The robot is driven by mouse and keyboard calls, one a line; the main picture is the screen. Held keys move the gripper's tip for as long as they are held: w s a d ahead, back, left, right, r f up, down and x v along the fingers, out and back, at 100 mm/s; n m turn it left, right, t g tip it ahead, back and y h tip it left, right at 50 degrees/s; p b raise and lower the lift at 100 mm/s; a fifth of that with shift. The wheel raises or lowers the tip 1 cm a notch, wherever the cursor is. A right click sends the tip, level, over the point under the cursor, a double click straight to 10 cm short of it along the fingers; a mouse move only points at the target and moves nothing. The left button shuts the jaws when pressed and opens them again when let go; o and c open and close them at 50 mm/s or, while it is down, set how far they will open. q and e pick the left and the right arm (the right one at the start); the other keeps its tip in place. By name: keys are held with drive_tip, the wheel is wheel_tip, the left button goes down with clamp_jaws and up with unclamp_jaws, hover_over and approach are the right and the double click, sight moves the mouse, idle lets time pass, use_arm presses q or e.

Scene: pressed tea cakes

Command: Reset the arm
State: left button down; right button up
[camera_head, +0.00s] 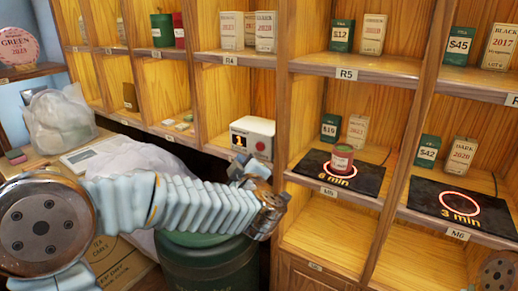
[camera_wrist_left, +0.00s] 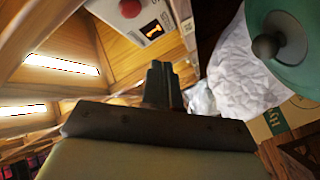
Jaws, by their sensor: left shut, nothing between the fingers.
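My left arm reaches in from the left in the head view, in a pale ribbed sleeve. Its gripper (camera_head: 250,168) is in front of the shelf, just below the white box with the red button, with nothing held. In the left wrist view the fingers of the left gripper (camera_wrist_left: 161,82) are together and empty. The gripper appears apart from the shelf and the box. A bit of my right arm shows at the lower right corner of the head view; its gripper is out of the picture.
The white box (camera_head: 253,137) has a red button and lit display. A green drum (camera_head: 205,265) stands under my left forearm. Crumpled white bags lie left.

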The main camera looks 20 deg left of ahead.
use_arm(q)
drive_tip(key=d+f+m+g+h, duration=0.1)
drive_tip(key=d+f+m+h, duration=0.15)
drive_tip(key=f, duration=0.65)
drive_tip(key=d+f+m+g+h, duration=0.1)
drive_tip(key=d+f+m+h, duration=0.15)
drive_tip(key=f, duration=0.65)
drive_tip(key=d+f+m+g+h, duration=0.1)
drive_tip(key=d+f+m+h, duration=0.2)
drive_tip(key=f, duration=0.6)
drive_tip(key=s+d+f+m+g+h, duration=0.1)
drive_tip(key=s+f+m+g, duration=0.1)
drive_tip(key=s+f, duration=0.3)
drive_tip(key=s+f+m+g+h, duration=0.1)
drive_tip(key=s+f+g+h, duration=0.15)
drive_tip(key=f, duration=0.45)
drive_tip(key=s+d+f+m+g, duration=0.1)
drive_tip(key=s+f+g, duration=0.2)
drive_tip(key=s, duration=0.6)
drive_tip(key=s+d+f+m+g+h, duration=0.1)
drive_tip(key=s+d+f+m+g, duration=0.1)
drive_tip(key=s+f, duration=0.5)
drive_tip(key=shift+s+f+g, duration=0.4)
drive_tip(key=shift+s+g, duration=0.45)
drive_tip(key=shift+s, duration=0.25)
